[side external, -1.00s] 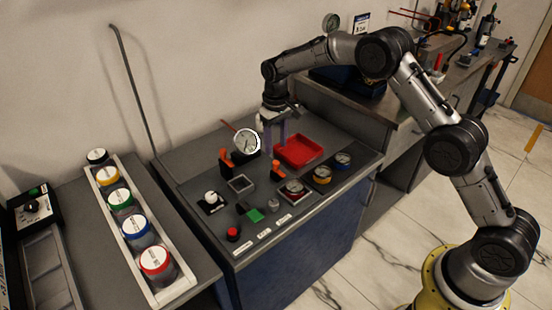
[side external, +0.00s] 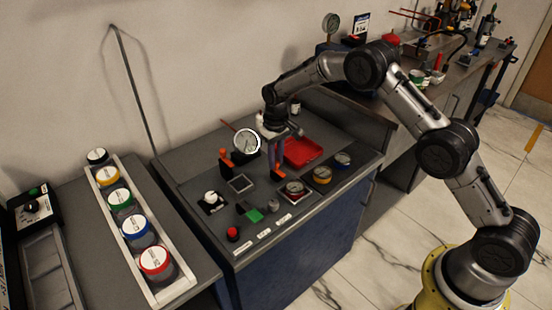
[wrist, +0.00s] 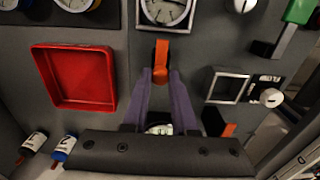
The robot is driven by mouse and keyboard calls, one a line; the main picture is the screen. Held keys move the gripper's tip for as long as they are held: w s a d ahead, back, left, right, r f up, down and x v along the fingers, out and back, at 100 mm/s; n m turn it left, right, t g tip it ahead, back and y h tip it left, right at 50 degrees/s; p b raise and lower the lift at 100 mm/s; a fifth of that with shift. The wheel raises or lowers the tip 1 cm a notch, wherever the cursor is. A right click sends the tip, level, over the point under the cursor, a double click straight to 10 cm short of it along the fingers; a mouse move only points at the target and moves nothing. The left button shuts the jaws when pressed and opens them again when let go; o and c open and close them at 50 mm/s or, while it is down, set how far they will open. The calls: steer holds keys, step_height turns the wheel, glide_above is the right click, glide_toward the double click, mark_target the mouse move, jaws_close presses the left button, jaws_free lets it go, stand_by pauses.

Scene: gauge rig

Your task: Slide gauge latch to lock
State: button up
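The orange latch handle (wrist: 161,55) stands just beside a dial gauge (wrist: 165,10) at the top of the wrist view. The fingers are apart with a narrow gap. I cannot tell whether they touch the latch. In the side view my gripper (side external: 276,171) partly hides the latch.
A red tray (side external: 303,151) lies close to the right. An upright dial (side external: 246,142) and an orange-topped block (side external: 225,157) stand to the left. A square frame (side external: 241,183), a green block (side external: 254,215) and a red button (side external: 233,233) are nearer the front.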

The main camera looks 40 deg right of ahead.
jaws_close()
steer(key=shift+r, duration=0.1)
stand_by(0.9)
